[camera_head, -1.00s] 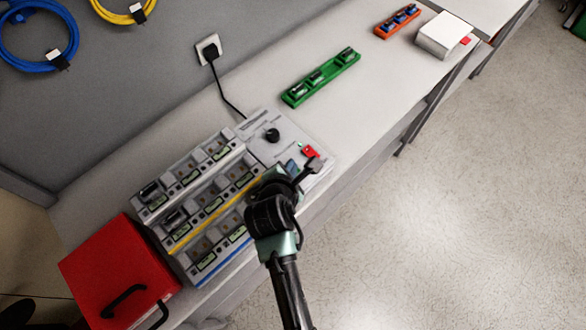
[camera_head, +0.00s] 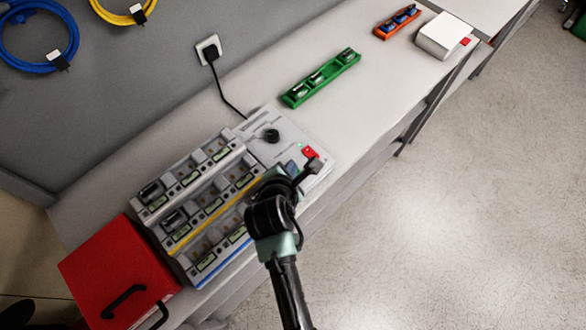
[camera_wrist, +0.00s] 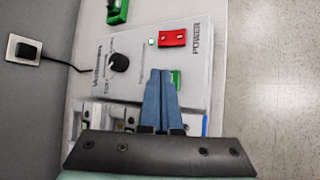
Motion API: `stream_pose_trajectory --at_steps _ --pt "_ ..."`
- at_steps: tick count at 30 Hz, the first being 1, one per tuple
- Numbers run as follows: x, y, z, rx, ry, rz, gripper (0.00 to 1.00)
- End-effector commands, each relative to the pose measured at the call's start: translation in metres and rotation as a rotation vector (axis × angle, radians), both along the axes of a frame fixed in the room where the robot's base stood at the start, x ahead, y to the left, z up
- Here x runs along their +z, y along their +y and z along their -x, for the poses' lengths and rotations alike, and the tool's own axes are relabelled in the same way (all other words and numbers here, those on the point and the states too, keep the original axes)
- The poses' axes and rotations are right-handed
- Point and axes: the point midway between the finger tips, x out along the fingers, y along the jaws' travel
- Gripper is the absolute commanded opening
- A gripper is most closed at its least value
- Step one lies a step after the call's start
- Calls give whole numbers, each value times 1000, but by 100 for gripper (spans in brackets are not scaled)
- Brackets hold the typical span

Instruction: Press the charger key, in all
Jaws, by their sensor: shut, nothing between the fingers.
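The charger is a pale grey unit with a flat control panel (camera_head: 255,127) and a stepped bank of battery bays (camera_head: 195,200). On the panel are a black knob (camera_wrist: 118,62), a red POWER switch (camera_wrist: 172,38) and a small pale lamp (camera_wrist: 151,41). A green key (camera_wrist: 177,79) shows just right of my fingertips in the wrist view, partly hidden by them. My gripper (camera_wrist: 160,72) is shut and empty, its blue fingers over the panel below the red switch. I cannot tell whether the tips touch the key or panel.
A red box with a black handle (camera_head: 118,265) stands left of the charger. A green tray (camera_head: 322,77), an orange tray (camera_head: 398,22) and a white box (camera_head: 445,35) lie farther along the bench. A black cord runs to a wall socket (camera_head: 209,48).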

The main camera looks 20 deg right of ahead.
Motion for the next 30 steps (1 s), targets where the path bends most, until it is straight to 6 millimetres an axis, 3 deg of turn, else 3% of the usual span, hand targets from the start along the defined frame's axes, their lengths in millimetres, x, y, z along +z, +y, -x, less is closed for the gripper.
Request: stream_pose_trajectory --at_steps 30 --pt "-9 0 0 0 0 0 0"
